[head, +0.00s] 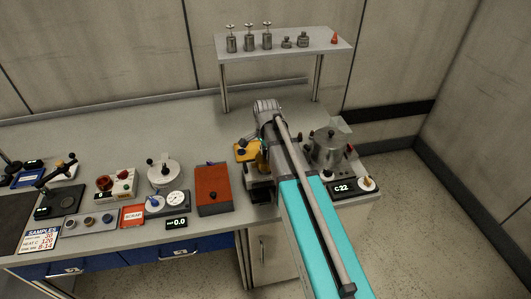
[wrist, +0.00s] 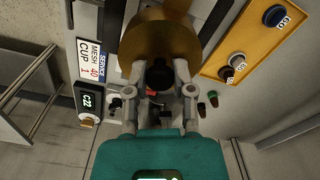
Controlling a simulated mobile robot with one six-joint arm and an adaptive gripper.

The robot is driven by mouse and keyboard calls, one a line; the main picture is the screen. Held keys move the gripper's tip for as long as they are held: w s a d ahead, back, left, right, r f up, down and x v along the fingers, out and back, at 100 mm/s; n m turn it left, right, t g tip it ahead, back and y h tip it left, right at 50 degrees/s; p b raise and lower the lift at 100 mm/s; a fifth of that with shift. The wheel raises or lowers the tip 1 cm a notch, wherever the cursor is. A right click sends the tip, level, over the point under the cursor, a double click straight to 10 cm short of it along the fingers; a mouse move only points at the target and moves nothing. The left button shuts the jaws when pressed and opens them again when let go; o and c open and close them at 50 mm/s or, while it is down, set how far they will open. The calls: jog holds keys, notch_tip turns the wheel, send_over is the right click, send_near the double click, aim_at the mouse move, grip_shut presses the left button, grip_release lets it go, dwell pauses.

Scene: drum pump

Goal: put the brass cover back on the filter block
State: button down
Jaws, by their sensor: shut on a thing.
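The brass cover (wrist: 158,42) is a round brown-gold disc at the top middle of the wrist view, with a black knob (wrist: 159,74) facing me. My gripper (wrist: 158,78) is shut on this knob, one finger on each side. The cover hides most of what lies beyond it, so I cannot tell whether it touches the filter block. In the head view my own arm covers the gripper and most of the area around it. A dark block-like unit (head: 259,190) shows partly beside the arm; I cannot tell if it is the filter block.
An orange tray (wrist: 222,66) with several round labelled pieces lies right of the cover in the wrist view. A "MESH 40 CUP" sign (wrist: 91,60) and a C22 display (wrist: 88,101) are left. A metal pot (head: 328,146) and a red-brown box (head: 213,188) flank my arm.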

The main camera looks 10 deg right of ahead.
aim_at(266, 151)
jog(key=shift+f+b, duration=1.2)
jog(key=shift+f, duration=0.05)
dwell(1.8)
dwell(0.4)
jog(key=shift+c, duration=2)
grip_release()
jog(key=shift+o, duration=0.2)
jog(key=o, duration=0.4)
jog(key=shift+c, duration=0.2)
jog(key=shift+r+p, duration=4)
jog(key=shift+p, duration=0.05)
